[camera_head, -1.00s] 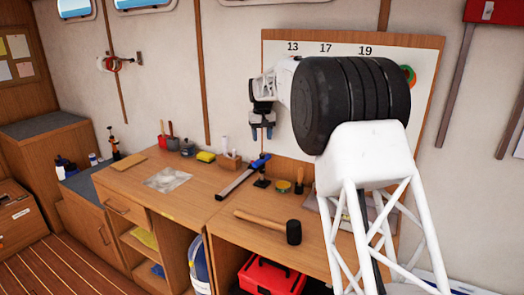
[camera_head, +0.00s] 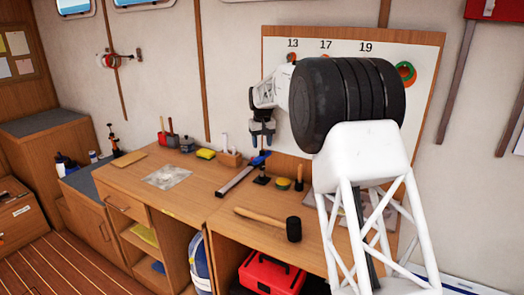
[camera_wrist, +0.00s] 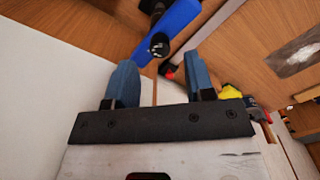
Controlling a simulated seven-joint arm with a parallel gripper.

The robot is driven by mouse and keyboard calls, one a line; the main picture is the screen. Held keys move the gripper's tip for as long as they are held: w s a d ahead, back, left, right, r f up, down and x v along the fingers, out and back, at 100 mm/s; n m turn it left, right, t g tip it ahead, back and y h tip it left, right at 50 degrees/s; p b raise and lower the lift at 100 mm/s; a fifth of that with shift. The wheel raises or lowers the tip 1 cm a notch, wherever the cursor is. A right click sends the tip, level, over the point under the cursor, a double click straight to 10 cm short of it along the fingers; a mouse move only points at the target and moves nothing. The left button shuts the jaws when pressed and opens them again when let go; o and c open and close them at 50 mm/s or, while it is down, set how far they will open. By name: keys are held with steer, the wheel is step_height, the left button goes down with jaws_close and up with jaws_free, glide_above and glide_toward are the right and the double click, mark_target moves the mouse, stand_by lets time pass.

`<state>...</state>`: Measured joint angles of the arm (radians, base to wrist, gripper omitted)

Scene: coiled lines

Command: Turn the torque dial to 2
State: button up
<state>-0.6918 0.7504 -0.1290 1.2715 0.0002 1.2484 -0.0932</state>
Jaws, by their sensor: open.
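My gripper (camera_head: 262,137) is open and empty, pointing down above the back of the workbench, in front of the numbered board. In the wrist view its two blue fingers (camera_wrist: 161,85) stand apart with nothing between them. A long tool with a grey bar (camera_head: 234,181) and a blue end lies on the bench below. Its blue part (camera_wrist: 178,28) shows beyond the fingers in the wrist view, with a black knob-like piece (camera_wrist: 159,44) beside or over it. I cannot make out a torque dial or its scale, nor tell whether this piece is the dial.
A mallet (camera_head: 293,229) lies at the bench's front. A clear bag (camera_head: 168,177), yellow sponge (camera_head: 206,154) and small wooden holder (camera_head: 230,158) sit further left. The numbered board (camera_head: 343,78) stands behind my arm. A red toolbox (camera_head: 270,272) is below. The bench's left-middle surface is mostly free.

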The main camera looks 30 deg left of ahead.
mark_target(262, 151)
steer(key=shift+f, duration=1.75)
jaws_close()
steer(key=shift+m, duration=0.4)
jaws_free()
steer(key=shift+r, duration=0.1)
